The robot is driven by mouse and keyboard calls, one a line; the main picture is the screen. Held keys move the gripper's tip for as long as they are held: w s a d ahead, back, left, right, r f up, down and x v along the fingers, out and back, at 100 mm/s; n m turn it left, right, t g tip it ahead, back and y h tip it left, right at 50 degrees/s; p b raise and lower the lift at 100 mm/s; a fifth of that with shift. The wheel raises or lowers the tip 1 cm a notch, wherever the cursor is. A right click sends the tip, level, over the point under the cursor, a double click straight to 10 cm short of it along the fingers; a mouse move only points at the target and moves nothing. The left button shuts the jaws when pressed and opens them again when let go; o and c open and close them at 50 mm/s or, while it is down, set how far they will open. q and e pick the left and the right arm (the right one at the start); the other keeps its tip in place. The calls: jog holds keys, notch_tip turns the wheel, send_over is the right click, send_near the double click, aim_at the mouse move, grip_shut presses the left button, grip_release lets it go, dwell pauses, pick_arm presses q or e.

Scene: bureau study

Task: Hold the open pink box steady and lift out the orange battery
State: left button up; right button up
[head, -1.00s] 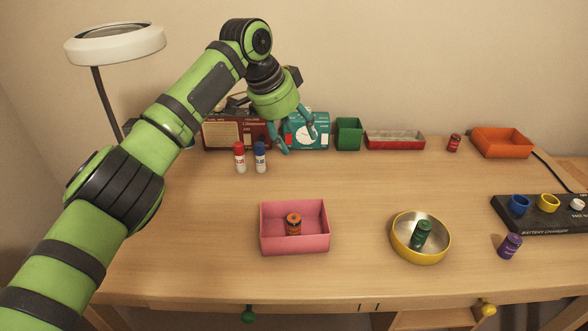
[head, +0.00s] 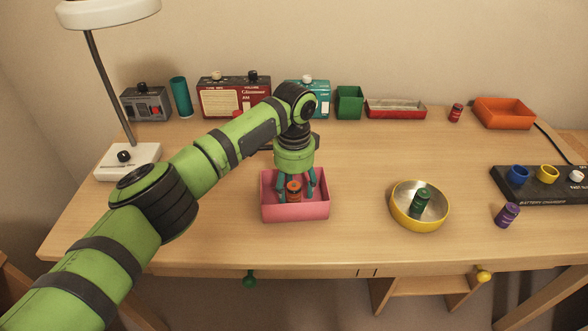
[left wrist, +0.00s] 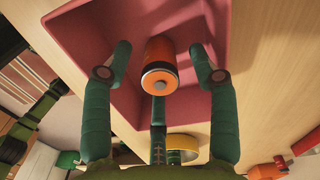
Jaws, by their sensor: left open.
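The open pink box (head: 296,213) stands on the desk, left of the yellow bowl. The orange battery (head: 293,189) stands upright inside it; both the pink box (left wrist: 78,38) and the battery (left wrist: 160,66) show in the left wrist view. My left gripper (head: 297,188) is open and points down into the box. Its teal fingers are spread around the battery, with visible gaps between them and it in the left wrist view. My right gripper is in neither view.
Right of the box is a yellow bowl (head: 420,221) holding a green battery (head: 420,202). A purple battery (head: 507,215) stands by the black charger (head: 543,183). Radios, a green bin (head: 349,103) and trays line the back. A lamp (head: 128,161) stands at left.

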pick_arm(q)
jog(key=shift+f, duration=1.15)
